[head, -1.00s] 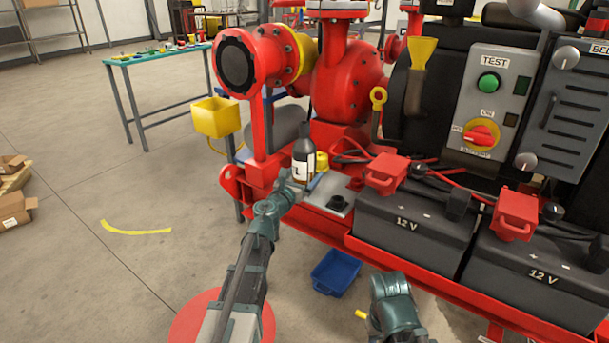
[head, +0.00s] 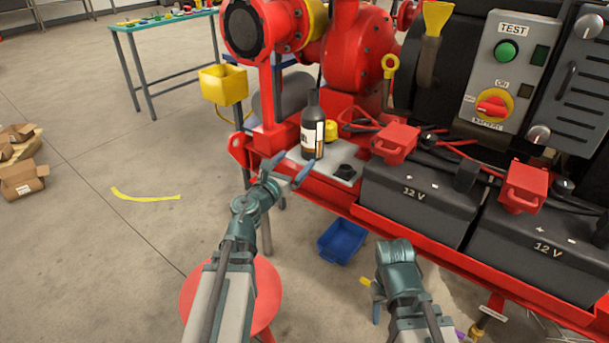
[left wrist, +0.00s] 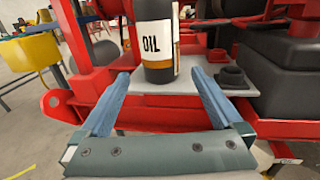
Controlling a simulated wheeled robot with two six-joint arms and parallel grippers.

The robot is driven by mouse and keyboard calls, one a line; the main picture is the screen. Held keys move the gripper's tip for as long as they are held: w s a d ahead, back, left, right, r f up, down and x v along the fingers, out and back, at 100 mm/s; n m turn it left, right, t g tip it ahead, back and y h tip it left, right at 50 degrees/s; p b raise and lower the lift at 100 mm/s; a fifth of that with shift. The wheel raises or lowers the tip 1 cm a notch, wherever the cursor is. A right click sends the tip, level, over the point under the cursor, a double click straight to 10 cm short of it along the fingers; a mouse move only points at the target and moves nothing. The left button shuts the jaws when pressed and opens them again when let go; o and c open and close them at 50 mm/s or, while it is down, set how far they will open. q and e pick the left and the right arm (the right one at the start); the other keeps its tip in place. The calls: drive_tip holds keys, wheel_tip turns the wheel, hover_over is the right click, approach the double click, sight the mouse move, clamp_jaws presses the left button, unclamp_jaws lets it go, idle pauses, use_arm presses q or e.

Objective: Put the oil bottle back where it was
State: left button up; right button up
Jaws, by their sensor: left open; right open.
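The oil bottle (head: 312,130), dark with a white and orange label, stands upright on a grey plate (head: 345,181) on the red skid, next to a yellow cap (head: 330,131). In the left wrist view the bottle (left wrist: 155,42) stands just beyond the fingertips, its top cut off by the frame. My left gripper (head: 290,167) is open and empty in front of the bottle, its two blue fingers (left wrist: 160,75) apart and pointing toward it. My right gripper (head: 376,311) is low at the front of the skid, mostly hidden behind my right wrist.
A black part (head: 344,173) sits on the plate right of the bottle. Batteries (head: 416,203) with red terminal covers stand further right. A yellow box (head: 223,85) hangs at the left. A blue bin (head: 342,240) and a red round stool (head: 265,295) are below.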

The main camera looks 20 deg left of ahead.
use_arm(q)
drive_tip(key=s+d+f+n+g+y, duration=0.2)
drive_tip(key=s+f+n+g+y, duration=0.3)
drive_tip(key=n, duration=0.8)
drive_tip(key=s+d+f+n+g+y, duration=0.1)
drive_tip(key=d+f+n+g+y, duration=0.15)
drive_tip(key=f+n, duration=0.85)
drive_tip(key=s+d+f+n+g+h, duration=0.1)
drive_tip(key=s+d+f+n+g, duration=0.2)
drive_tip(key=s+d+n+g, duration=0.2)
drive_tip(key=s+d+f+n+g+h, duration=0.2)
drive_tip(key=s+d+n+g, duration=0.3)
drive_tip(key=s+d, duration=0.4)
drive_tip(key=s+f, duration=0.1)
drive_tip(key=s, duration=0.3)
drive_tip(key=shift+s, duration=0.25)
drive_tip(key=shift+d+r+g, duration=0.1)
drive_tip(key=shift+r+g, duration=0.1)
drive_tip(key=shift+g, duration=0.05)
